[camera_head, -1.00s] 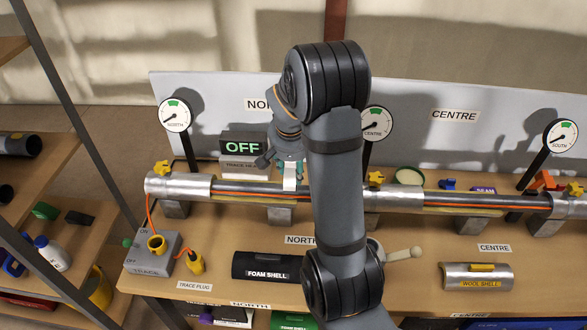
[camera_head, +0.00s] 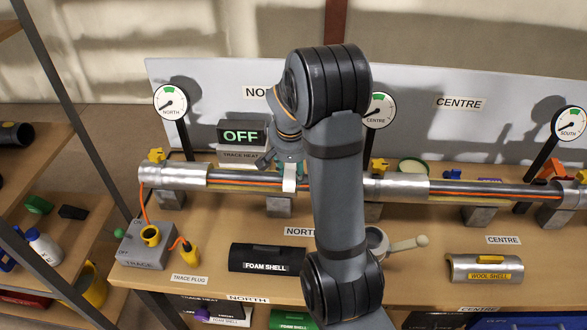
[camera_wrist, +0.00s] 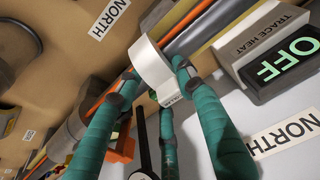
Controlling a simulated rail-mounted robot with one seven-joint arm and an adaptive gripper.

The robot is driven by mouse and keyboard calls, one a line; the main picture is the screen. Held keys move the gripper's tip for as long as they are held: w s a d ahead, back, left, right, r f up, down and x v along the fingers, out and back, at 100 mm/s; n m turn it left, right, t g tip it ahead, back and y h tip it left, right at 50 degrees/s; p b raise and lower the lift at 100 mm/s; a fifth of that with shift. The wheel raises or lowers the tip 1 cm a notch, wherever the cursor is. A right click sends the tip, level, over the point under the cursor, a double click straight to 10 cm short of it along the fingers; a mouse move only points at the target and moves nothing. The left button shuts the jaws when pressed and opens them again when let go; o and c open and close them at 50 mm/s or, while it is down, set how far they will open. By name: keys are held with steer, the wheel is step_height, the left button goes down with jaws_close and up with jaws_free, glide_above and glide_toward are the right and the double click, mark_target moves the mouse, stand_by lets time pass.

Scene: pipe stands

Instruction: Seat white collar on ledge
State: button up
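The white collar (camera_wrist: 152,62) sits between the teal fingertips of my gripper (camera_wrist: 153,80) in the wrist view. The fingers close on it from opposite sides. In the head view the collar (camera_head: 289,178) shows as a small white band at the dark north pipe (camera_head: 235,178), below my gripper (camera_head: 290,160). It overlaps the pipe in the picture; I cannot tell whether it touches or wraps it. A grey support block (camera_head: 279,207) stands under the pipe there. No ledge can be clearly made out; my arm and fingers hide part of the area.
Silver shells (camera_head: 172,176) cover the pipe on both sides of the bare north stretch. An orange cable runs along it. The OFF trace heat box (camera_head: 241,134) stands close behind. A foam shell (camera_head: 262,258) and wool shell (camera_head: 485,268) lie in front.

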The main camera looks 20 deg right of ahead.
steer(key=o, duration=0.5)
steer(key=shift+s+f, duration=0.1)
steer(key=shift+f, duration=0.35)
steer(key=shift+a+r, duration=0.1)
steer(key=shift+r, duration=0.5)
steer(key=v, duration=1.1)
steer(key=x, duration=1.1)
steer(key=shift+f, duration=0.3)
